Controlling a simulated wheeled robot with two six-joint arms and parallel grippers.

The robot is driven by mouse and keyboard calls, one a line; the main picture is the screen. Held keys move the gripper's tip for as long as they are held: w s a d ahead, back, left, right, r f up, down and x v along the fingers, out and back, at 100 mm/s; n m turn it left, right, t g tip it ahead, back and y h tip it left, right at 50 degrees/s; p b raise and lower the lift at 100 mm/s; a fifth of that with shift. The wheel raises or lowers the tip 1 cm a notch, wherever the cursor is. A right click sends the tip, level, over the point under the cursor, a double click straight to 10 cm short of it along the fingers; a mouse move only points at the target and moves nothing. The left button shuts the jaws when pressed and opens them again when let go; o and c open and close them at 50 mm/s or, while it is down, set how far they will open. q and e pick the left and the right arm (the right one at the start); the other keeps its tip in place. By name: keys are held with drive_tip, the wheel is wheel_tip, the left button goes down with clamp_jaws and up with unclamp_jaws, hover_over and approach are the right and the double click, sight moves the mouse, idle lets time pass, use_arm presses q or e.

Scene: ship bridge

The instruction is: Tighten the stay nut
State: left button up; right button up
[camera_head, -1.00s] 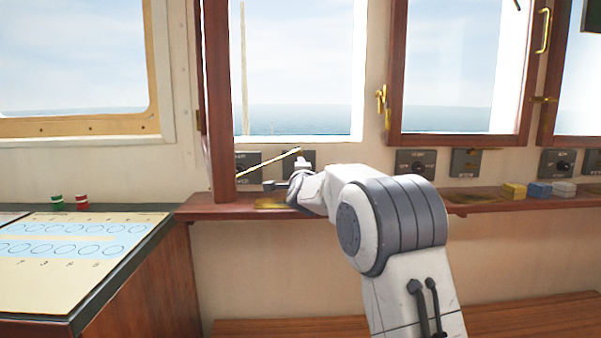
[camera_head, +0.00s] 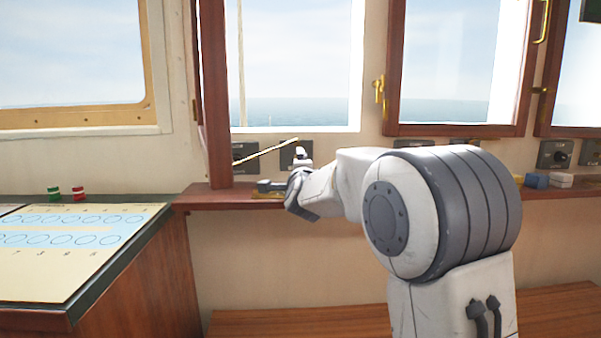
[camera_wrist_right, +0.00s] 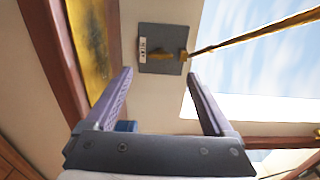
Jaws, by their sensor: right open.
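In the right wrist view the rod (camera_wrist_right: 255,33) meets a small brass fitting (camera_wrist_right: 162,56) on a grey labelled plate (camera_wrist_right: 165,40). I cannot make out the nut's shape there. My right gripper (camera_wrist_right: 160,75) is open and empty; its fingertips point towards the plate, with the fitting roughly between them in the picture and apart from them. In the head view it is partly hidden by my wrist above the sill. My left gripper is not in view.
A red-brown sill (camera_head: 225,197) runs under the windows, with a brass strip (camera_wrist_right: 90,45) on it. Blue (camera_head: 536,181) and white (camera_head: 561,181) blocks lie at right. A chart table (camera_head: 75,250) stands at left. The opened window frame (camera_head: 215,100) is close by the gripper.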

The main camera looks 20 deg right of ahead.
drive_tip(key=shift+v, duration=1.3)
